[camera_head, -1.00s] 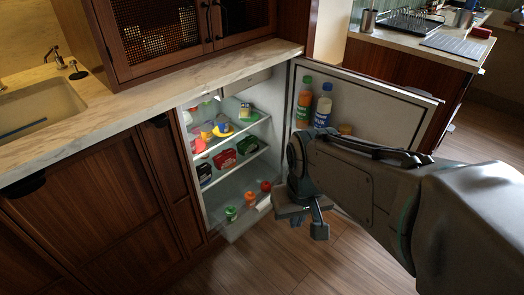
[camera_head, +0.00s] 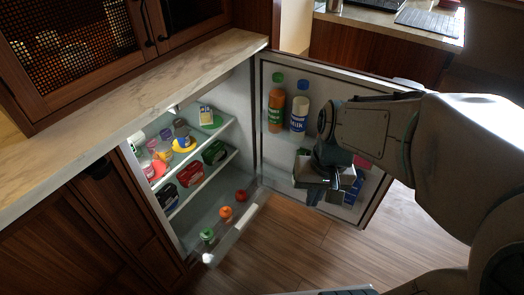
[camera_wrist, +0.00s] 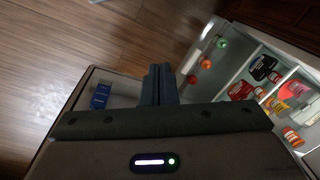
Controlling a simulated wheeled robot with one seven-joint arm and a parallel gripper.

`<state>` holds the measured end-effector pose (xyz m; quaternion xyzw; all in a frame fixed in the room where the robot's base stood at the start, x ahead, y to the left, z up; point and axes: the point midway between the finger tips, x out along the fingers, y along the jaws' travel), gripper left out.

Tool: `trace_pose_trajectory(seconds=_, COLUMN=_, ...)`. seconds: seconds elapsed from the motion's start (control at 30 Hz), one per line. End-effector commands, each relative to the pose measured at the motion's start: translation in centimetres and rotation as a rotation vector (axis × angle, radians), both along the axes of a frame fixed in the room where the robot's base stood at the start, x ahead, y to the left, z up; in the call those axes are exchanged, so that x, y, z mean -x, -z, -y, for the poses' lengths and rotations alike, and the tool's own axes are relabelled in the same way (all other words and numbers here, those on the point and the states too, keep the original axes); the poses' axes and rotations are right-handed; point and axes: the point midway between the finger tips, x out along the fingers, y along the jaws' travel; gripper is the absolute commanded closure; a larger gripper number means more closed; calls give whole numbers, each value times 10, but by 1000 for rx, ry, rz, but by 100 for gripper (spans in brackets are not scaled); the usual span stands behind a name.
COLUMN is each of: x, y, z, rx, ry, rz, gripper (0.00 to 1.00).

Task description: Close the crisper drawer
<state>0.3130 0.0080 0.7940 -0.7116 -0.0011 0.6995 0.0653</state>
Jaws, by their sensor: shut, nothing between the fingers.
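The crisper drawer (camera_head: 236,228) is at the bottom of the open fridge and sticks out past the shelves, with its clear front edge over the floor. A green-topped item, an orange item (camera_head: 226,212) and a red item (camera_head: 241,195) lie in it. In the wrist view the drawer (camera_wrist: 196,54) shows at upper right. My gripper (camera_head: 313,196) is shut and empty, in front of the open fridge door and to the right of the drawer, apart from it. Its closed fingers (camera_wrist: 158,72) point toward the floor in the wrist view.
The fridge door (camera_head: 266,125) stands wide open on the right, with bottles (camera_head: 299,107) and a blue carton (camera_head: 353,190) in its racks. Shelves (camera_head: 205,135) above the drawer hold food packages. Wooden floor (camera_head: 290,250) in front of the drawer is clear.

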Motion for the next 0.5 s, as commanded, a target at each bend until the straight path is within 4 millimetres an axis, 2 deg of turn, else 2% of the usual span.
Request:
trace_pose_trajectory(seconds=0.03, x=-7, y=15, z=-1, rx=-34, ry=36, rz=-50, gripper=100)
trace_pose_trajectory(seconds=0.27, x=-42, y=66, z=-12, rx=-220, ry=210, rz=-241, gripper=100)
trace_pose_trajectory(seconds=0.5, x=-80, y=124, z=-21, rx=-433, ry=397, rz=-418, gripper=100)
